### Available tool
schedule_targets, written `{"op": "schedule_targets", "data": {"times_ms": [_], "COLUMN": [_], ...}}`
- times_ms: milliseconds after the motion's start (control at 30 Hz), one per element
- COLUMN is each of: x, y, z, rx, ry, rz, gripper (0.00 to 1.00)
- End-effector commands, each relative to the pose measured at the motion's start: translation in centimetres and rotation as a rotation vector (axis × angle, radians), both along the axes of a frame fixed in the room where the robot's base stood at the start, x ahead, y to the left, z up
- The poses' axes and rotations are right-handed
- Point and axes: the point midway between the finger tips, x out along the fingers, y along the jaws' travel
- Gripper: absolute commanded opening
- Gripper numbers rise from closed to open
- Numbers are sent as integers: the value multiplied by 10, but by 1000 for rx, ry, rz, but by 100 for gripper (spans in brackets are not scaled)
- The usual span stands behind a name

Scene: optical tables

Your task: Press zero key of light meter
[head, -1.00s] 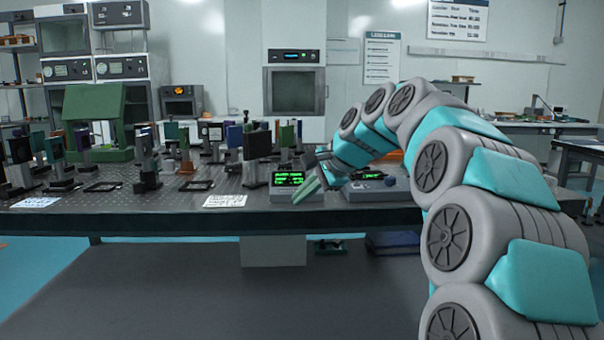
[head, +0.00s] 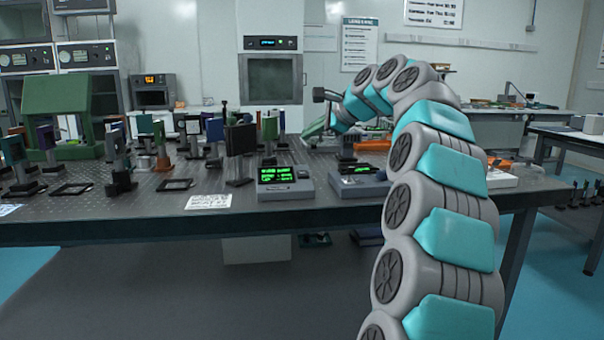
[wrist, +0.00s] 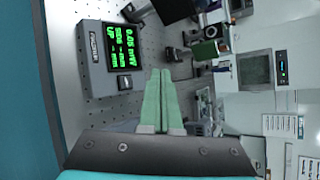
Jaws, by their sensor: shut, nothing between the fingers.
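A grey meter box (head: 290,190) with a green-lit display stands near the table's front edge. In the wrist view, a grey meter (wrist: 98,80), apparently the same one, shows "0.05 mW" and a wavelength in nm. A small dark key (wrist: 124,82) sits beside its display; its label is too small to read. My gripper (head: 312,132) is shut and empty, above the table and up from the meter, touching nothing visible. Its green fingers (wrist: 158,75) lie together in the wrist view, with the meter off to their left.
A second grey console (head: 358,182) with a smaller green display stands right of the meter, partly behind my arm. Optic mounts (head: 240,142) crowd the perforated table (head: 130,215) to the left. A paper card (head: 208,202) lies near the front edge.

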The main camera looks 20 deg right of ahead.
Motion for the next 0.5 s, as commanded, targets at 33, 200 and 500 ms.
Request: {"op": "schedule_targets", "data": {"times_ms": [33, 200, 500], "x": [0, 1, 11], "y": [0, 0, -3], "z": [0, -5, -40], "rx": [0, 1, -1], "ry": [0, 1, 2], "rz": [0, 1, 0], "gripper": [0, 0, 0]}}
